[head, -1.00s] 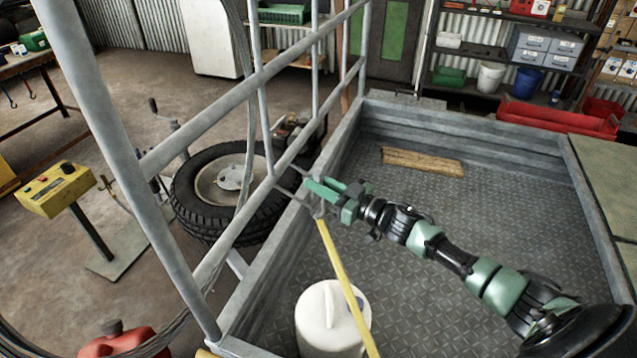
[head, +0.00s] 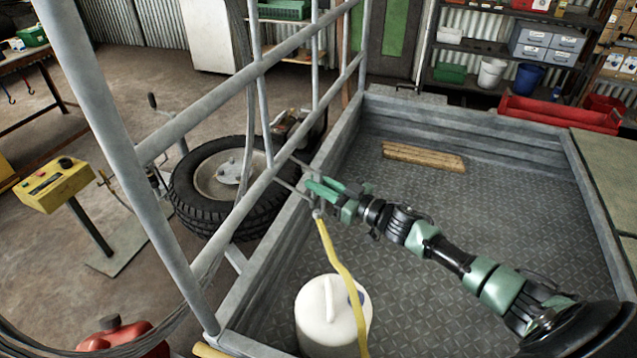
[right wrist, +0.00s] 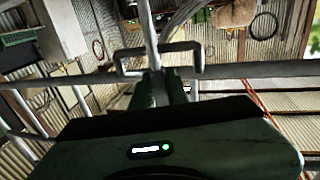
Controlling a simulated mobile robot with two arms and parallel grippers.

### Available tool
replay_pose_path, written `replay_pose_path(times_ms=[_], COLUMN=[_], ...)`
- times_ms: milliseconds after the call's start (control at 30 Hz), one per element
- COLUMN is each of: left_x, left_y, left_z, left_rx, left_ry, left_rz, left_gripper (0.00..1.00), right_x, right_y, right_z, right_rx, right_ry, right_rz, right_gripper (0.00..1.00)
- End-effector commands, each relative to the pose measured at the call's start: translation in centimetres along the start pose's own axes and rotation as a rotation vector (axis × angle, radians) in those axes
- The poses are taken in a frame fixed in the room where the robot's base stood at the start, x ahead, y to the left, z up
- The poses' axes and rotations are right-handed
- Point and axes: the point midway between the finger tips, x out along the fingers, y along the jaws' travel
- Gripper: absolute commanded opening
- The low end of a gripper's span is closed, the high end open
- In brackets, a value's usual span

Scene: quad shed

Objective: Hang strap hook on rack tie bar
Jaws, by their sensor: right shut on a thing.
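My right gripper (head: 318,190) is shut on the grey metal strap hook (head: 296,187), beside the lower rail of the rack. The hook also shows in the right wrist view (right wrist: 160,49) as a squared loop in front of the fingers. It overlaps the tie bar (right wrist: 245,71) there; I cannot tell whether it is around the bar or only against it. The tie bar (head: 234,218) slopes up to the right in the head view. The yellow strap (head: 341,270) hangs from below the gripper in a slack bend past a white container. My left gripper is out of view.
The white container (head: 320,315) stands in the grey tray bed below my right arm. A wooden plank (head: 423,156) lies farther back on its tread floor. A tyre (head: 215,185) lies beyond the rack, and a yellow control box (head: 55,185) stands left.

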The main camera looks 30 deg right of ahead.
Motion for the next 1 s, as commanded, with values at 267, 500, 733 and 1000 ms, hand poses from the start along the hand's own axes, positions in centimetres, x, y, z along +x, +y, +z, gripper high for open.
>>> replay_pose_path(times_ms=[267, 500, 733, 1000], left_x=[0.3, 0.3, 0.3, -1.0], left_y=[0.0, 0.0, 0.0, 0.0], left_z=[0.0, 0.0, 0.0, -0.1], left_rx=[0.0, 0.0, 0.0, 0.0], left_ry=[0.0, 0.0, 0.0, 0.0], left_rz=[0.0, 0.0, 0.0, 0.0], left_gripper=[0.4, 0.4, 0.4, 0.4], right_x=[0.0, 0.0, 0.0, 0.0], right_y=[0.0, 0.0, 0.0, 0.0], right_z=[0.3, 0.4, 0.5, -0.9], right_rx=[0.0, 0.0, 0.0, 0.0], right_ry=[0.001, 0.0, -0.001, 0.0], right_rz=[0.0, 0.0, 0.0, 0.0], right_gripper=[0.37, 0.41, 0.58, 0.58])
